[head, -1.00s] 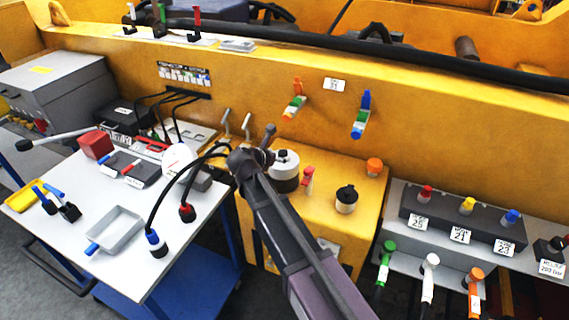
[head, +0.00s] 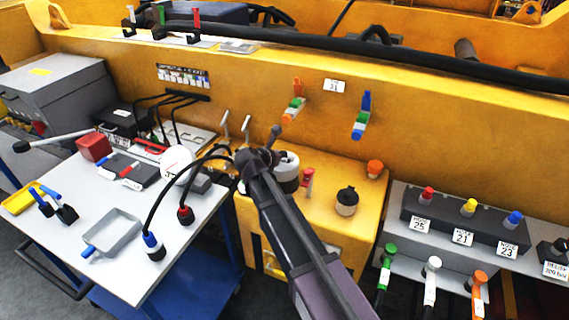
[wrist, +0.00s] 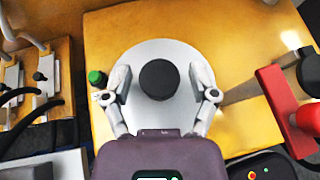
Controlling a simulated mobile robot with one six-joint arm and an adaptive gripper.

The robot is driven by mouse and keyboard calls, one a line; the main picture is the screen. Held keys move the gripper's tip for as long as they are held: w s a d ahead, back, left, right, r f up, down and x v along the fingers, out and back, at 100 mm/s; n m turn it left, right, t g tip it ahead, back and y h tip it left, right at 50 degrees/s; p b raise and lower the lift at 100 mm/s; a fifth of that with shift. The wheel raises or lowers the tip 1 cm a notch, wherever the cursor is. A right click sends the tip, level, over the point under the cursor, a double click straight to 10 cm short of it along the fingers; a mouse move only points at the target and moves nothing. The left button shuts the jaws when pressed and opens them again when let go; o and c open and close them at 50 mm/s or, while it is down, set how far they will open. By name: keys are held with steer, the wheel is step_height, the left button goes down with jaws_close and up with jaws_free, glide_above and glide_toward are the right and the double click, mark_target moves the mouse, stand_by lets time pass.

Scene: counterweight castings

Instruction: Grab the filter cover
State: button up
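The filter cover (wrist: 150,52) looks like a round pale grey lid with a black knob (wrist: 158,79) in its middle. In the wrist view it lies below my gripper (wrist: 158,82). The two fingers are spread wide, one on each side of the knob with gaps between, and nothing is held. I cannot tell how high the fingertips are above the lid. In the head view the white housing (head: 291,172) stands on the yellow block, with its top partly hidden by my arm's end.
A red part (wrist: 276,100) stands right of the lid and a green cap (wrist: 96,77) left of it. A black-topped canister (head: 346,201) and an orange cap (head: 374,168) share the yellow block. Cables arch over the grey table (head: 140,262) at left.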

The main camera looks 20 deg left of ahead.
jaws_close()
steer(key=shift+r, duration=0.15)
step_height(320, 180, up, 10)
steer(key=p, duration=1)
stand_by(0.7)
